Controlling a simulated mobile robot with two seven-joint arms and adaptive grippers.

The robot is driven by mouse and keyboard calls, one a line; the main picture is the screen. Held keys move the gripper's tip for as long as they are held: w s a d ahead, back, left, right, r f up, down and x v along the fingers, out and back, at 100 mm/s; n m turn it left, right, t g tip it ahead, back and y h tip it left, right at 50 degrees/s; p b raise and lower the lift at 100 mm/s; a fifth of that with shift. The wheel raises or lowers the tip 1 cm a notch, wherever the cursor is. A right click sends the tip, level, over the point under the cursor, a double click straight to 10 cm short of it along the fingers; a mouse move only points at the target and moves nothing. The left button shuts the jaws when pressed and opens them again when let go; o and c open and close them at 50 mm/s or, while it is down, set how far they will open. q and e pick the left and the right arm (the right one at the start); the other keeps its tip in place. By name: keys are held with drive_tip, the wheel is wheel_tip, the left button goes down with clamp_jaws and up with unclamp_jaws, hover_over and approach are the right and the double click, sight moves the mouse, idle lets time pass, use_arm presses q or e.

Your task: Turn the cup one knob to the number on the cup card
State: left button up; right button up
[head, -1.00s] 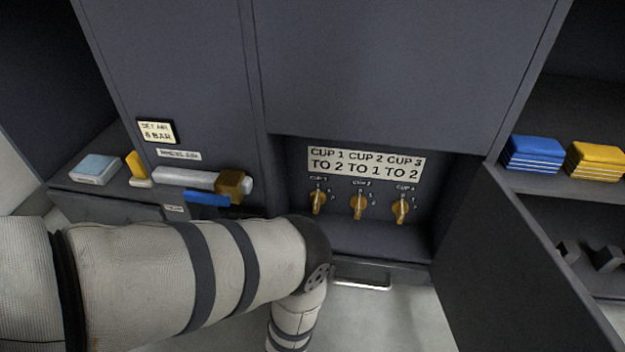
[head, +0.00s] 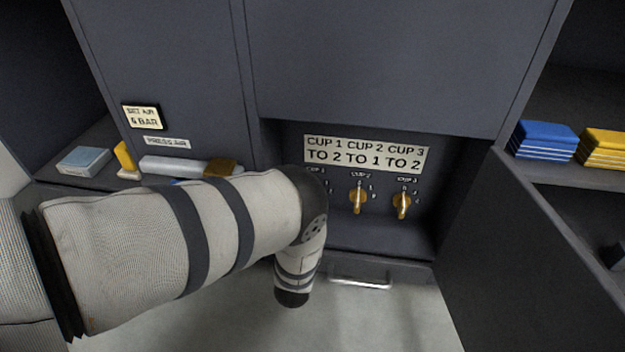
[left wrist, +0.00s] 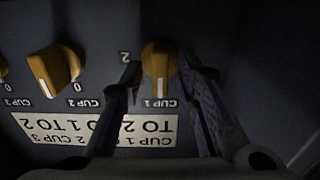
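The cup card (head: 364,151) reads CUP 1 TO 2, CUP 2 TO 1, CUP 3 TO 2. It is upside down in the left wrist view (left wrist: 95,130). The orange cup one knob (left wrist: 160,62) has its white mark toward the CUP 1 label; a 2 shows left of it there. In the head view my left arm hides this knob. My left gripper (left wrist: 160,75) is open, with one finger on each side of the knob; contact is unclear. The cup two knob (head: 357,198) and cup three knob (head: 402,204) are uncovered. My right gripper is out of view.
The knobs sit in a recess of the dark cabinet. An open door (head: 530,255) stands to its right. A shelf beyond holds blue (head: 544,142) and yellow stacks (head: 605,148). A drawer handle (head: 359,283) is below. A white cylinder (head: 175,165) lies on the left ledge.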

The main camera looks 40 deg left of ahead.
use_arm(q)
clamp_jaws()
drive_tip(key=shift+m, duration=0.4)
drive_tip(key=m, duration=0.3)
drive_tip(key=shift+d+f, duration=0.1)
drive_tip(key=m, duration=0.4)
drive_tip(key=shift+m, duration=0.3)
drive_tip(key=m, duration=0.2)
drive_tip(key=m+b, duration=0.1)
drive_tip(key=m, duration=0.2)
drive_tip(key=shift+d+f, duration=0.1)
drive_tip(key=shift+f, duration=0.1)
drive_tip(key=shift+m+b, duration=0.55)
drive_tip(key=shift+m, duration=1.55)
drive_tip(key=shift+o, duration=1.4)
unclamp_jaws()
